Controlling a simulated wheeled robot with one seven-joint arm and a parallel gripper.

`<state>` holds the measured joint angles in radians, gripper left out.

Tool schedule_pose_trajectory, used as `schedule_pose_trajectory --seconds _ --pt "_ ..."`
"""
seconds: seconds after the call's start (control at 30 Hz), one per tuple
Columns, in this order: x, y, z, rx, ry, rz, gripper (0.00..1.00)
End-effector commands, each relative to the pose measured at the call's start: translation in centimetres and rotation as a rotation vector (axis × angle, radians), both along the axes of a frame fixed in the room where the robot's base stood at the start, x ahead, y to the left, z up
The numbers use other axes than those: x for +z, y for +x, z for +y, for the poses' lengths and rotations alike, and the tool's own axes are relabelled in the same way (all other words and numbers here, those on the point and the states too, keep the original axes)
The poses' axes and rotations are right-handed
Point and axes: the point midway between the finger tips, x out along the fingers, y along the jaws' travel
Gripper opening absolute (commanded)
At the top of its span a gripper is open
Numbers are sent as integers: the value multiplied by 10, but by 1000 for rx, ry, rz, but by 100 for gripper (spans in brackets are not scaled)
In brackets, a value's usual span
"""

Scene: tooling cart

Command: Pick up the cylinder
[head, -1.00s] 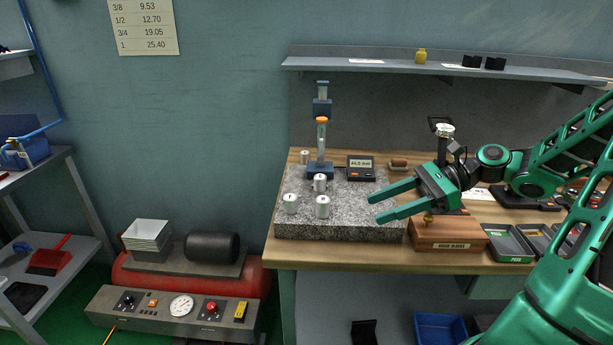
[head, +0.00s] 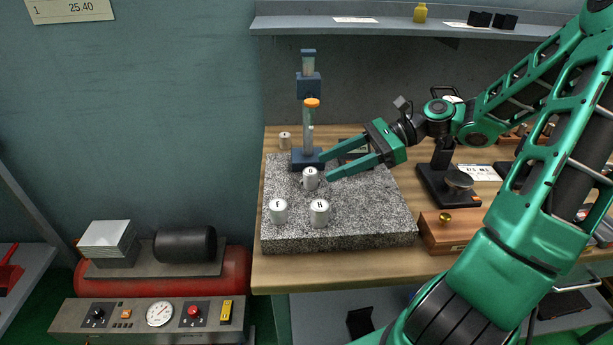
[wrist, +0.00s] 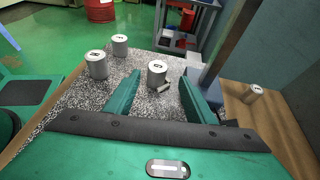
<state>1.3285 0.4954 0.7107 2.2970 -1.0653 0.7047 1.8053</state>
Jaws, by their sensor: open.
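Several pale metal cylinders stand upright. The cylinder marked F (head: 279,213) and the cylinder marked H (head: 320,215) are at the front of the granite plate (head: 370,235). A third cylinder (head: 310,180), its letter unclear, stands behind them near the height gauge. A fourth (head: 285,141) stands at the back left on the wood. My gripper (head: 325,167) is open and empty, just right of the third cylinder, fingers pointing left. In the wrist view, this cylinder (wrist: 157,72) appears between and beyond the fingertips; whether they flank it I cannot tell.
The blue height gauge (head: 308,110) stands close behind the third cylinder. The dark display box (head: 352,148) is partly hidden by my gripper. A wooden case (head: 450,232) sits right of the plate. The plate's right front is bare.

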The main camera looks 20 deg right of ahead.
Motion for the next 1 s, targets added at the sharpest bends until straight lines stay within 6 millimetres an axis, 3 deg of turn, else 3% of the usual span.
schedule_pose_trajectory --seconds 0.27,0.6,0.9,1.0 --pt "-8 3 20 3 -1 1 50" --pt "-22 9 60 4 0 1 50" --pt "-24 10 63 1 -1 1 50" --pt "-24 10 63 1 -1 1 28"
